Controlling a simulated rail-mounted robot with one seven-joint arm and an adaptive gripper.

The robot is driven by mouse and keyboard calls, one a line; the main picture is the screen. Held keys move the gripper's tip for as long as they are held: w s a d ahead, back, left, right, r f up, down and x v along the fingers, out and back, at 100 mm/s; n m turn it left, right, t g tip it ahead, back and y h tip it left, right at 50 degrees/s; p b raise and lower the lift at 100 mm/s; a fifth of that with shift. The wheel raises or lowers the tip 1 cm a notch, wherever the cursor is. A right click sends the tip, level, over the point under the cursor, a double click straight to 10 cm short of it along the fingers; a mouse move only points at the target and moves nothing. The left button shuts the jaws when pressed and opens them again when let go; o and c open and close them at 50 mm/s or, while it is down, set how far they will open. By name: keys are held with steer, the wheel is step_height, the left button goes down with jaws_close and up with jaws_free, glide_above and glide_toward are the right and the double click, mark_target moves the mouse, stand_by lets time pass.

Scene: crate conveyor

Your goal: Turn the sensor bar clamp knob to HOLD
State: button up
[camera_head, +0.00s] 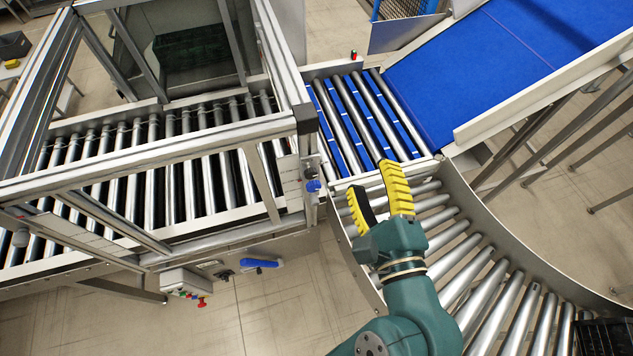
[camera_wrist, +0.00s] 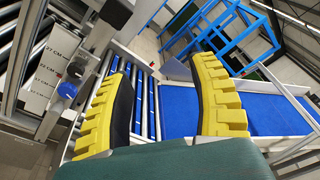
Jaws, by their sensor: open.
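The fingers also show in the wrist view (camera_wrist: 163,65).
The metal frame (camera_head: 230,132) encloses a roller conveyor at left. A blue belt (camera_head: 510,60) rises at upper right, and a curved roller section (camera_head: 480,265) lies below it. A control box (camera_head: 187,282) and a blue handle (camera_head: 259,263) are low on the frame's near side.

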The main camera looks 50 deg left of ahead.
steer(key=s+a+f+m+g+y+b, duration=0.2)
steer(key=s+f, duration=0.2)
steer(key=f, duration=0.5)
steer(key=m+b, duration=0.3)
glide_toward(312, 176)
steer(key=p+x, duration=0.1)
steer(key=x, duration=0.9)
steer(key=shift+a+p, duration=0.2)
steer(key=shift+p, duration=0.15)
jaws_close()
